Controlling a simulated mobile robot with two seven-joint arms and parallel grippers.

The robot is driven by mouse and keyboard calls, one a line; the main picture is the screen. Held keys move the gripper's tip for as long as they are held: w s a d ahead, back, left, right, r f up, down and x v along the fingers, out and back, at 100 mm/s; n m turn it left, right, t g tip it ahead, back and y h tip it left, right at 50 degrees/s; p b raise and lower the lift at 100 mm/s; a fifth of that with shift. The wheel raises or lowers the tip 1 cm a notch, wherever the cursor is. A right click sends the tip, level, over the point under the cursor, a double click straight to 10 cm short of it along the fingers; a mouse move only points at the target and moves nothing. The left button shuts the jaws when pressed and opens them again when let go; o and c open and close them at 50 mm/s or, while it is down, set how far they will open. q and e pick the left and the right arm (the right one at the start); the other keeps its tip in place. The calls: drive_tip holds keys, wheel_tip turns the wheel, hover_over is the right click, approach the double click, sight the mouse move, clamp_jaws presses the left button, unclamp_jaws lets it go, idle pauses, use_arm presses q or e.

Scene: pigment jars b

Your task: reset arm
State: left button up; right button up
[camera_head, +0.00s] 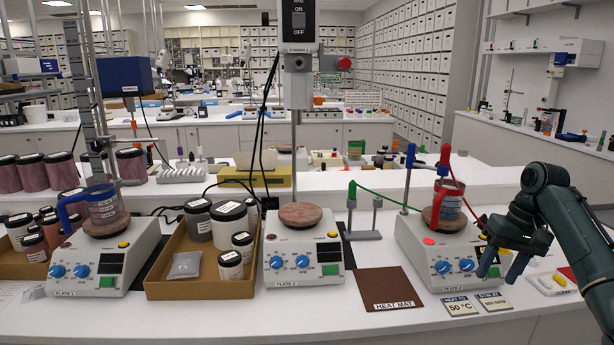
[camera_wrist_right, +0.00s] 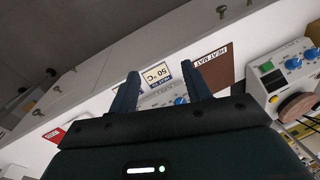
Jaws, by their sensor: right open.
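My right gripper (camera_head: 499,272) hangs at the right over the front of the bench, beside the right hot plate (camera_head: 440,257). Its two dark blue fingers are apart and nothing is between them. In the right wrist view the gripper (camera_wrist_right: 160,72) also shows spread fingers, with the 50 °C card (camera_wrist_right: 155,75) seen beyond the gap. My left gripper is in neither view.
A beaker with a red handle (camera_head: 448,200) stands on the right plate. The brown heat mat (camera_head: 388,288) lies left of it. A middle hot plate (camera_head: 303,262), a cardboard tray of jars (camera_head: 200,290) and a left hot plate (camera_head: 105,265) stand further left.

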drive_tip(key=s+a+f+n+h, duration=0.1)
drive_tip(key=s+a+f, duration=0.3)
drive_tip(key=f, duration=0.3)
drive_tip(key=s+a+f+n, duration=0.2)
drive_tip(key=s+a+f, duration=0.25)
drive_tip(key=f, duration=0.35)
drive_tip(key=s+a+f+n+h, duration=0.1)
drive_tip(key=s+a+f, duration=0.2)
drive_tip(key=a+f, duration=0.3)
drive_tip(key=s+a+t, duration=0.3)
drive_tip(key=s, duration=1.8)
drive_tip(key=w+a+f+t+y, duration=0.2)
drive_tip(key=w+a+f+t, duration=0.2)
drive_tip(key=f, duration=0.5)
drive_tip(key=a+t, duration=0.1)
drive_tip(key=t, duration=0.1)
drive_tip(key=shift+w+t+y, duration=0.3)
drive_tip(key=shift+w, duration=0.05)
